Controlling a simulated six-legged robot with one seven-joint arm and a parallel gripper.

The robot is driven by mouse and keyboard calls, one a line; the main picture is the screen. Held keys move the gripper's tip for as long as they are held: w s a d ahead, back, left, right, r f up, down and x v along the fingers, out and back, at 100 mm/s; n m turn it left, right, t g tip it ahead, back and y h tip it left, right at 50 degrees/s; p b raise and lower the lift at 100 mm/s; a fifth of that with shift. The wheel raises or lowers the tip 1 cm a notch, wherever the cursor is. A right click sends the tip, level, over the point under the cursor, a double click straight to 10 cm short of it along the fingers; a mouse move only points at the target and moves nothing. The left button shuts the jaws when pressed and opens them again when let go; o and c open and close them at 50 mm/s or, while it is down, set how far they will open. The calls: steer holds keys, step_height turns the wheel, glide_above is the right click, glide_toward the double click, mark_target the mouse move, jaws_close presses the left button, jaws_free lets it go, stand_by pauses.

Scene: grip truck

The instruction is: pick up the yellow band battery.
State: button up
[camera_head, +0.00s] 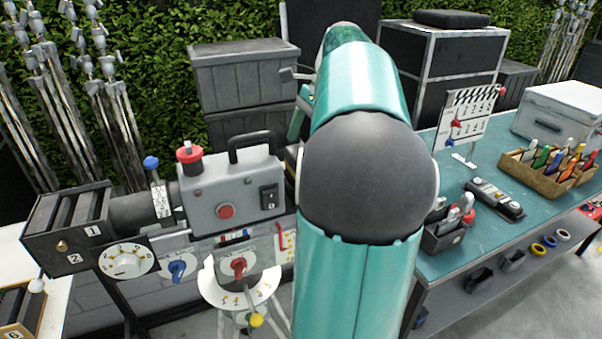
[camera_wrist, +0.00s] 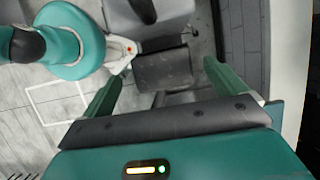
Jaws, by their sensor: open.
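I cannot pick out a battery with a yellow band for sure in either view. Dark blocks (camera_head: 480,279) lie on the lower shelf of the teal table in the head view, but no yellow band shows on them. My gripper (camera_wrist: 163,71) is open in the wrist view, its two green fingers wide apart with nothing held between them. Dark grey box-like shapes show beyond the fingertips. In the head view my teal arm fills the middle and hides what is behind it.
A grey camera rig (camera_head: 230,190) with knobs stands at left. The teal table (camera_head: 450,262) at right bears a clapperboard (camera_head: 467,118), a pen box (camera_head: 548,172), a tool holder (camera_head: 446,232) and a grey device (camera_head: 494,199). Grey crates (camera_head: 238,80) stand behind.

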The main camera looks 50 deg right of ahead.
steer(key=x, duration=0.5)
steer(key=shift+w+d, duration=0.1)
steer(key=shift+d, duration=0.05)
steer(key=c, duration=1.4)
